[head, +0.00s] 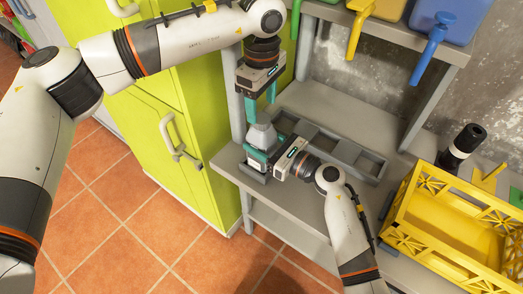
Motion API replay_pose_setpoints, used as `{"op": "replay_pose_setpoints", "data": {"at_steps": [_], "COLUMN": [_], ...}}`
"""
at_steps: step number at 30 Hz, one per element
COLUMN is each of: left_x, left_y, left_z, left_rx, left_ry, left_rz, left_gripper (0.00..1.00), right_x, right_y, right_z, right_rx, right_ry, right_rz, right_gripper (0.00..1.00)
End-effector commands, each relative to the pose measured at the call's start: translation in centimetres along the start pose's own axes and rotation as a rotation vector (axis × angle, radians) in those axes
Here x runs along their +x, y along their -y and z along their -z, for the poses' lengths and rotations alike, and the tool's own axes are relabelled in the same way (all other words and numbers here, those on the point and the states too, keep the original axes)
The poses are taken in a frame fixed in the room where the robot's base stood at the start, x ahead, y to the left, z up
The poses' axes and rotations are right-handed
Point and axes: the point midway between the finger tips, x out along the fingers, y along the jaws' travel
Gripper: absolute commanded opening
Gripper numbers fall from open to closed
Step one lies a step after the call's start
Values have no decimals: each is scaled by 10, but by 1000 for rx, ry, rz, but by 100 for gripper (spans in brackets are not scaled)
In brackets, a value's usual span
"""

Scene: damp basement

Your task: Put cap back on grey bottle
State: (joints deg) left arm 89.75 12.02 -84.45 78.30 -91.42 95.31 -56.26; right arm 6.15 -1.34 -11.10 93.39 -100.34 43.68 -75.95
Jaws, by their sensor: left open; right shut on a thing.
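The grey bottle (261,136) stands upright at the left end of the grey bench, its shoulder tapering to a narrow top. My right gripper (256,160) is shut on the bottle's lower body from the right. My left gripper (261,103) points down just above the bottle top. Its teal fingers are open, one to each side. I cannot make out a separate cap; the narrow top is partly lost between the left fingers, so I cannot tell whether a cap is there.
A grey compartment tray (345,152) lies behind the bottle. A yellow crate (407,243) fills the bench's right side, with a black and white cylinder (455,152) behind it. Taps, including a blue one (433,48), hang from the shelf above. A green cabinet (190,100) stands left.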

Motion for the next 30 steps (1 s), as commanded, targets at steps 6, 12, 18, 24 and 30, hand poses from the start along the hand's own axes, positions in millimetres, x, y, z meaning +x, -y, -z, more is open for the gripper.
{"op": "replay_pose_setpoints", "data": {"at_steps": [6,12,18,24,30], "left_x": [-48,-76,-83,-83,-83], "left_y": [1,0,0,0,0], "left_z": [0,0,0,0,0], "left_rx": [-1,-1,0,0,0], "left_ry": [1,1,1,1,0], "left_rz": [3,0,-1,-1,-1], "left_gripper": [62,62,62,62,62], "right_x": [0,0,0,0,0], "right_y": [0,0,0,0,0], "right_z": [0,0,0,0,0], "right_rx": [0,1,1,1,0], "right_ry": [0,0,0,0,0], "right_rz": [1,1,1,1,1], "right_gripper": [0,0,0,0,82]}}
